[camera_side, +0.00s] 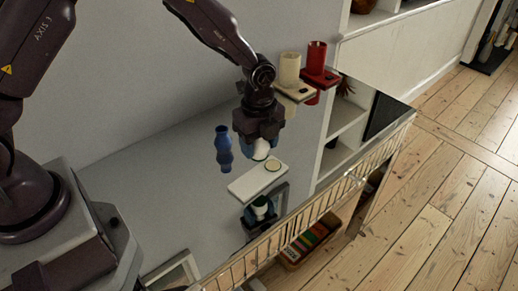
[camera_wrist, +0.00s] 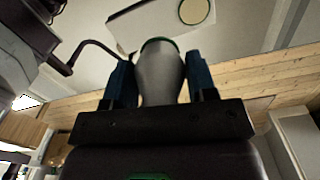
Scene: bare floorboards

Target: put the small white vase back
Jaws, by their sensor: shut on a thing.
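The small white vase (camera_side: 262,149) is in my gripper (camera_side: 260,143) in the side view, above a white slab (camera_side: 245,184). In the wrist view the vase (camera_wrist: 160,78) looks grey-white with a green edge at its far end. It sits between the two blue fingers of my gripper (camera_wrist: 159,85), which are shut on it. The slab also shows in the wrist view (camera_wrist: 135,27), beyond the vase, with a pale round disc (camera_wrist: 194,11) on it. The disc shows at the slab's far end in the side view (camera_side: 272,165). Whether the vase touches the slab is unclear.
A cream cup (camera_side: 290,68) and a red cup (camera_side: 316,58) are behind my gripper on small ledges. A rail (camera_side: 330,193) runs along the front edge.

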